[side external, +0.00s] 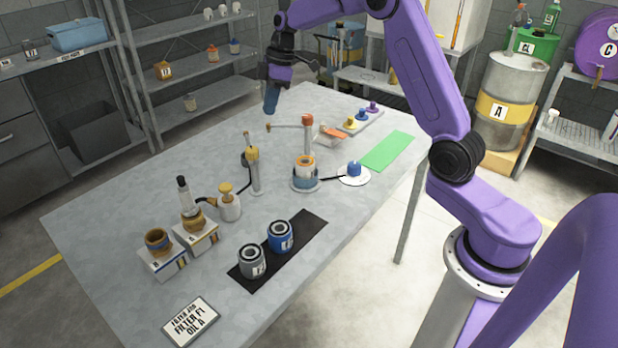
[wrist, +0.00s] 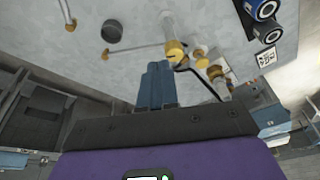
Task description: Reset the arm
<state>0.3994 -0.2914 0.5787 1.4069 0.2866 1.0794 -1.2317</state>
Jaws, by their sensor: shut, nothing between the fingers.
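My arm is purple and reaches over the far part of the grey table (side external: 100,220). My gripper (side external: 271,108) has blue fingers and hangs above the table's far left edge, clear of the objects. In the wrist view my gripper (wrist: 157,68) shows its blue fingers close together, with nothing held. A yellow-topped post (side external: 252,165) stands on the table below and in front of it; it also shows in the wrist view (wrist: 176,50). An orange-topped post with a side arm (side external: 307,130) stands to the right of the gripper.
Two filter cans, grey (side external: 252,262) and blue (side external: 280,237), stand on a black mat (side external: 305,232). A blue-and-orange can (side external: 305,170), a pump bottle (side external: 229,205) and white boxes (side external: 163,262) share the table. A green mat (side external: 388,151) lies bare at the right. A label card (side external: 191,321) lies in front.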

